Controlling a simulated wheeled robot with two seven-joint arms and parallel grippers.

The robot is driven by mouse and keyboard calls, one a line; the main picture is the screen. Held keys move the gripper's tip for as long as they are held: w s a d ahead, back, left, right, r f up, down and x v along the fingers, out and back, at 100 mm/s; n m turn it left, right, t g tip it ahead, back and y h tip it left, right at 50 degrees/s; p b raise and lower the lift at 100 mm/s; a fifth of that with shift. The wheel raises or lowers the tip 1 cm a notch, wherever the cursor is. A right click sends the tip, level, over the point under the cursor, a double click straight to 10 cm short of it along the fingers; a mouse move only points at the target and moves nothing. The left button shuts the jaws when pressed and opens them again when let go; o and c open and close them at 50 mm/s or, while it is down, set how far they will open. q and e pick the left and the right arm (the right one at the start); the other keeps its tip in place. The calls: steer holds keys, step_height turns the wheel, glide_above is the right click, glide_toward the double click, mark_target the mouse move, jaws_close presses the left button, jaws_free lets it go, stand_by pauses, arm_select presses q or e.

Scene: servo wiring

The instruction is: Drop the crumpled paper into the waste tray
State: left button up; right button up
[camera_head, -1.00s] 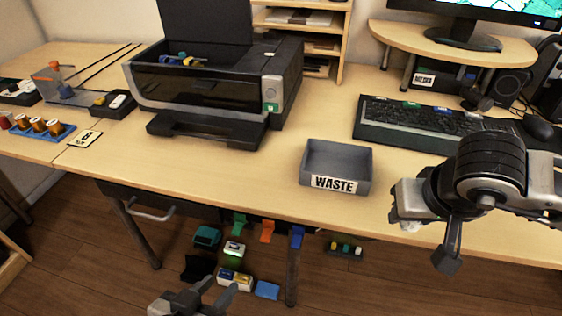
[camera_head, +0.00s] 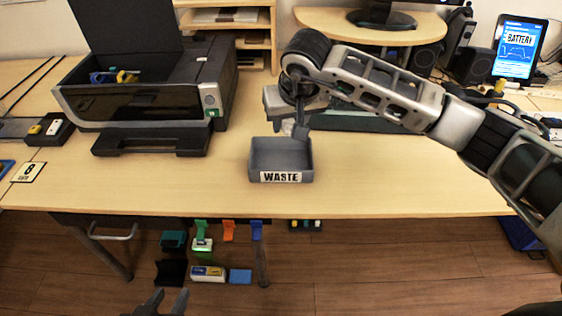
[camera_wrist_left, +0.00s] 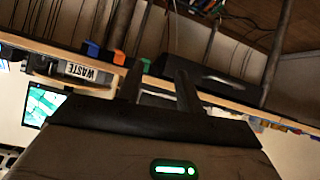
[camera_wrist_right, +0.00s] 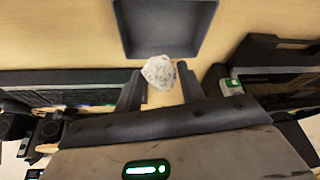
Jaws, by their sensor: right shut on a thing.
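The grey waste tray (camera_head: 281,160), labelled WASTE on its front, stands on the desk. It also shows at the top of the right wrist view (camera_wrist_right: 168,55), and what I see of its floor is empty. The white crumpled paper (camera_wrist_right: 159,72) is between the fingers of my right gripper (camera_wrist_right: 160,88), which is shut on it. In the head view my right gripper (camera_head: 296,128) is over the back of the tray, and the paper is mostly hidden there. My left gripper (camera_head: 168,304) is low in front of the desk, its fingers apart and empty; they also show in the left wrist view (camera_wrist_left: 160,85).
A black printer (camera_head: 150,110) stands left of the tray. A tablet (camera_head: 519,50) reading BATTERY stands at the far right. The desk right of the tray is clear.

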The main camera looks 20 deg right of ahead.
steer(key=shift+f+b, duration=0.55)
steer(key=shift+f, duration=0.95)
steer(key=o, duration=1)
steer(key=v, duration=1.6)
